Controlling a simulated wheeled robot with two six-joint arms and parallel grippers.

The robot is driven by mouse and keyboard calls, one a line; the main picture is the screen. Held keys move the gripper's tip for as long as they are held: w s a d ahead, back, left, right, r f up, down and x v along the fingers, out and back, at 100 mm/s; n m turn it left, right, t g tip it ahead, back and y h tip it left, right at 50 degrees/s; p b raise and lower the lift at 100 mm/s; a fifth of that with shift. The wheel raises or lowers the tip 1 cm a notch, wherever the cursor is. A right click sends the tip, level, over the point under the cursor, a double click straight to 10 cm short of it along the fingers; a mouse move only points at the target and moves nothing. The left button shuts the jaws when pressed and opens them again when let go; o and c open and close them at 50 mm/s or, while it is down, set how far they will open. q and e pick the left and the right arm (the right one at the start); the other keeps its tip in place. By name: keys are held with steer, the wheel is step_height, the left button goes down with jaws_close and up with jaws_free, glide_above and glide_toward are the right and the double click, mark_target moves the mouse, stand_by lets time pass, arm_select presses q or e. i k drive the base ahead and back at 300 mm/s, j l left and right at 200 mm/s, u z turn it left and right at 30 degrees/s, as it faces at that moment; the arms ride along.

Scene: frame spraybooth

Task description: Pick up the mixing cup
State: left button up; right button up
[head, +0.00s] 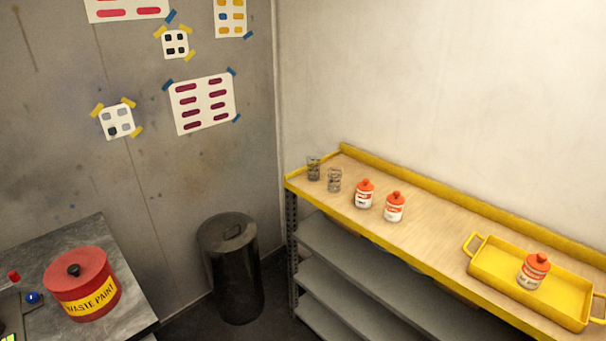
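Two clear cups with dark markings stand upright at the far left end of the yellow-edged shelf top; they look like mixing cups. One mixing cup (334,180) is nearer the middle of the shelf. The other mixing cup (313,168) is just left of it, by the corner. The two are close together, with a small gap. Neither of my grippers shows in the head view, so I cannot see whether they are open or shut.
Two orange-lidded bottles (365,194) stand right of the cups. A yellow tray (484,269) holds another orange-lidded bottle (533,272). A black bin (232,270) stands left of the shelf unit. A red waste paint can (82,285) sits on a grey table (137,318).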

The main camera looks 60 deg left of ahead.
mark_target(314, 169)
steer(key=u, duration=1.9)
